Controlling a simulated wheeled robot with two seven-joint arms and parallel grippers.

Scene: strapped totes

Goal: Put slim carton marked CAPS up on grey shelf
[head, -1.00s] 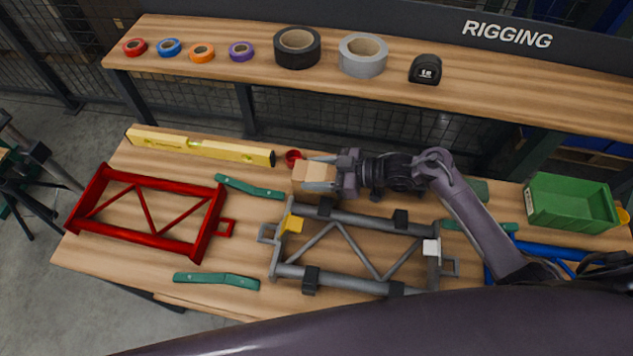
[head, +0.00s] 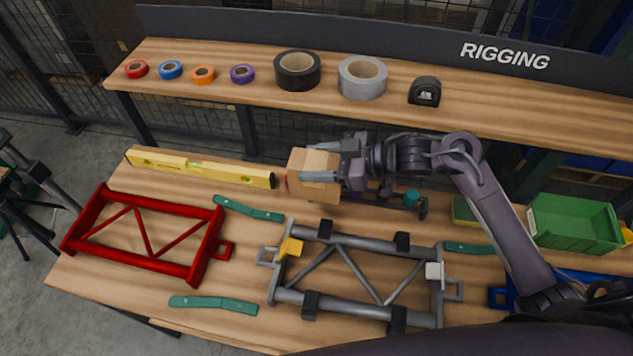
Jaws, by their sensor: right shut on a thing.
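My right gripper (head: 322,163) is shut on a small tan carton (head: 308,187) and holds it over the back of the lower table, at the right end of the yellow level. No marking on the carton can be read from here. The upper shelf (head: 460,112) behind the table has a wooden top and a dark grey back board marked RIGGING. My left gripper is not in view.
On the shelf stand small coloured tape rolls (head: 203,75), a black roll (head: 297,70), a grey roll (head: 362,77) and a tape measure (head: 424,91). The table holds a yellow level (head: 200,168), red frame (head: 150,208), grey frame (head: 355,301) and green bin (head: 573,222).

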